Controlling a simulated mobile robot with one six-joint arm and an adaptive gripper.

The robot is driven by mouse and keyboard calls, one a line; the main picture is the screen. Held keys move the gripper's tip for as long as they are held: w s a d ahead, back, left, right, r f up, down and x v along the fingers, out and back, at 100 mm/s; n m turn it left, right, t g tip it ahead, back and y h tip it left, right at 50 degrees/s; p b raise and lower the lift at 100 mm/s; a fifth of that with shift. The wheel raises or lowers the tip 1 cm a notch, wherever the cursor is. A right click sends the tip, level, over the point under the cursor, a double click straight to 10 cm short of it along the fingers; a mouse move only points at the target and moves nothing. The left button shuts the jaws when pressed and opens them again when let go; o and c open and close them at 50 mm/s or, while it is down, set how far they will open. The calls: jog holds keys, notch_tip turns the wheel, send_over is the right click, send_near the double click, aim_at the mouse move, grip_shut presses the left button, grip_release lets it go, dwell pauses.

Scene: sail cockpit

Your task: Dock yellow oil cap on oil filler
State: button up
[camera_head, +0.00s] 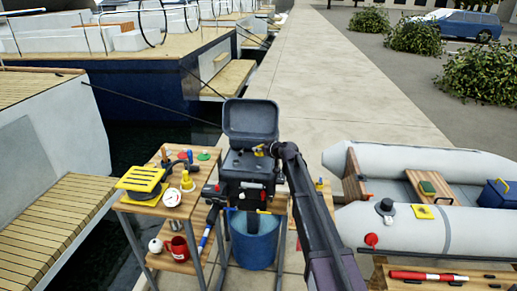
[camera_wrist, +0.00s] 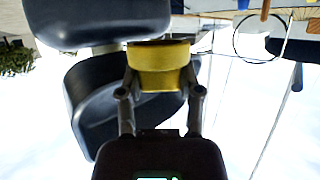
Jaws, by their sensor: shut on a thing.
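A yellow round cap (camera_wrist: 160,62) sits between the two fingers of my gripper (camera_wrist: 161,80) in the wrist view. My gripper is shut on it. In the head view my gripper (camera_head: 266,151) is small and at the top of the dark outboard motor (camera_head: 238,190), with a bit of yellow at its tip. The motor's grey cowl lid (camera_head: 250,117) stands open behind it. Dark grey motor parts (camera_wrist: 95,100) also show behind the cap in the wrist view. I cannot make out the oil filler, nor whether the cap touches anything.
A blue bucket (camera_head: 255,245) stands below the motor. A grey inflatable boat (camera_head: 460,225) lies to the right. The pavement behind is clear.

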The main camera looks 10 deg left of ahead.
aim_at(260, 165)
jog(key=shift+f+b, duration=2.75)
jog(key=shift+f, duration=0.05)
jog(key=shift+f+b, duration=0.7)
jog(key=o, duration=0.6)
jog(key=shift+o, duration=0.2)
jog(key=shift+s, duration=0.1)
jog(key=p+v, duration=0.4)
jog(key=v, duration=0.7)
dwell(0.6)
jog(key=shift+r, duration=0.1)
dwell(0.5)
jog(key=s+d+f+m+g+h+p, duration=0.2)
jog(key=s+d, duration=0.4)
jog(key=s, duration=0.5)
jog(key=s+d+f+m+g+h+p, duration=0.2)
jog(key=s+d, duration=0.5)
jog(key=s, duration=0.4)
jog(key=s+d+f+m+g+h+p, duration=0.1)
jog(key=s+d+m+g+h, duration=0.3)
jog(key=s, duration=0.8)
jog(key=d+f+g+h, duration=0.1)
jog(key=d+g, duration=0.1)
jog(key=d, duration=0.1)
jog(key=shift+m+p, duration=0.3)
jog(key=shift+p, duration=0.1)
